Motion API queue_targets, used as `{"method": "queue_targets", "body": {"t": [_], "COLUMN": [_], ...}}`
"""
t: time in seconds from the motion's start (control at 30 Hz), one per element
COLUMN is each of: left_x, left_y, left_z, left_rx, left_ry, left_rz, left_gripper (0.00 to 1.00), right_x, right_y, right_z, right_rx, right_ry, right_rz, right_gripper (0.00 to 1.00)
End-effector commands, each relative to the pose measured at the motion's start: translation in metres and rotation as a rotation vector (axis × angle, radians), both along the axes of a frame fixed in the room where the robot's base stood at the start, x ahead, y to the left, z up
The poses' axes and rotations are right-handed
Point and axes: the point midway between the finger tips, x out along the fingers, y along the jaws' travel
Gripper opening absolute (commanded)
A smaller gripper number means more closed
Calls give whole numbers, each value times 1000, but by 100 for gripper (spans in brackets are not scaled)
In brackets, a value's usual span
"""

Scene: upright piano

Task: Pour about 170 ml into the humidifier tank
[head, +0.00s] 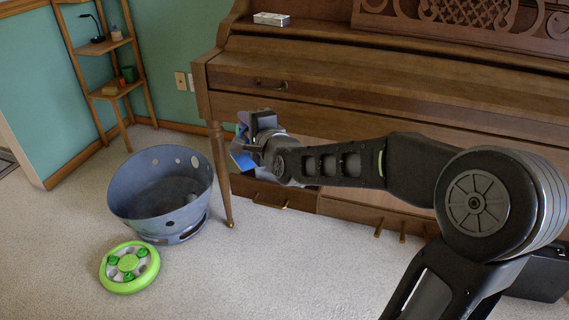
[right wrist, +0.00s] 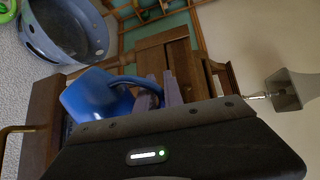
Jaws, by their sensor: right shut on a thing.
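My right gripper (head: 250,138) is in front of the left end of the piano. It is shut on the handle of a blue jug (head: 240,157), which is mostly hidden behind the gripper in the head view. In the right wrist view the jug (right wrist: 97,95) shows larger, with its curved handle reaching to the fingers (right wrist: 172,92). The jug's contents cannot be seen. I cannot make out a humidifier tank in either view. My left gripper is not in view.
The brown upright piano (head: 380,85) fills the back right, with a small whitish box (head: 271,19) on top. A blue-grey tub with holes (head: 150,205) and a green round toy (head: 130,268) are on the carpet at left. A wooden shelf (head: 104,45) stands behind.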

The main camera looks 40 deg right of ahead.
Motion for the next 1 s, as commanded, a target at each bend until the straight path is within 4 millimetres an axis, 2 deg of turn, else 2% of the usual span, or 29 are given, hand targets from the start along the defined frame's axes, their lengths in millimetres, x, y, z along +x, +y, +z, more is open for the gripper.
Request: {"method": "queue_targets", "body": {"t": [0.37,1.0], "left_x": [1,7], "left_y": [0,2], "left_z": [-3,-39], "left_rx": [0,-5], "left_ry": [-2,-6], "left_rz": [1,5], "left_gripper": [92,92], "right_x": [0,-2], "right_y": [-4,-18], "right_z": [4,-3], "right_rx": [45,121], "right_ry": [-8,-17], "right_rz": [0,-1], "right_gripper": [0,0]}}
